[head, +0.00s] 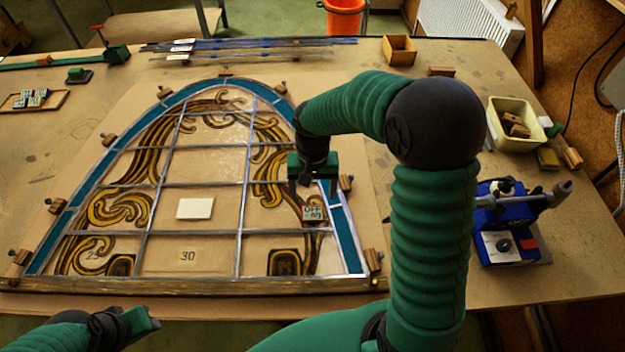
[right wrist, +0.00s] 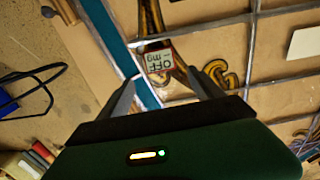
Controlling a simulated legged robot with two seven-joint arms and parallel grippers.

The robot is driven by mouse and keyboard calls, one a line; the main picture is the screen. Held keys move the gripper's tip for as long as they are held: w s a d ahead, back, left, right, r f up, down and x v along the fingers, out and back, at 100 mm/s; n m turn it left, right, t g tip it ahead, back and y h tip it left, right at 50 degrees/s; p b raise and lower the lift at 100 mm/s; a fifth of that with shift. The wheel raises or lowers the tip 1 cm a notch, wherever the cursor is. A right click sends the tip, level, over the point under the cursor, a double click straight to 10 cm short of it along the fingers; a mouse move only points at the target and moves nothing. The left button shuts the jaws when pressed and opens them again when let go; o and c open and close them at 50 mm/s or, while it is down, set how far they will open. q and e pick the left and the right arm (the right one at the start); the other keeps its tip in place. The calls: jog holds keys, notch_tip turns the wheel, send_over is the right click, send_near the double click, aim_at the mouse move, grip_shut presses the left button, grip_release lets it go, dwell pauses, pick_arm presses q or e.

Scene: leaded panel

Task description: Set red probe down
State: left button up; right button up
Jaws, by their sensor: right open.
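A small block with a pale display reading "OFF" (head: 313,213) lies on the leaded panel near its right edge. Its rim looks reddish-brown in the right wrist view (right wrist: 158,61); I take it for the red probe. My right gripper (head: 313,189) is open just behind and above it, fingers pointing down. In the right wrist view the block shows beyond the open fingertips (right wrist: 162,78), with no finger seen closed on it. The arched leaded panel (head: 188,243) lies flat on the table. My left gripper (head: 142,319) is low at the left, away from the panel; its jaws are unclear.
A blue device (head: 505,218) stands right of my right arm. A cream bin (head: 517,124) holds wooden blocks. Wooden pegs (head: 345,183) stand around the panel's edge. A white card (head: 195,208) lies mid-panel. Long lead strips (head: 250,46) lie at the back.

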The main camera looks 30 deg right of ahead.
notch_tip(320, 180, up, 5)
jog(key=s+a+f+n+t, duration=0.2)
jog(key=s+a+f+n, duration=0.3)
jog(key=s+a, duration=0.3)
jog(key=shift+s+n+t, duration=0.3)
jog(key=shift+s+n, duration=0.3)
jog(key=shift+s, duration=0.25)
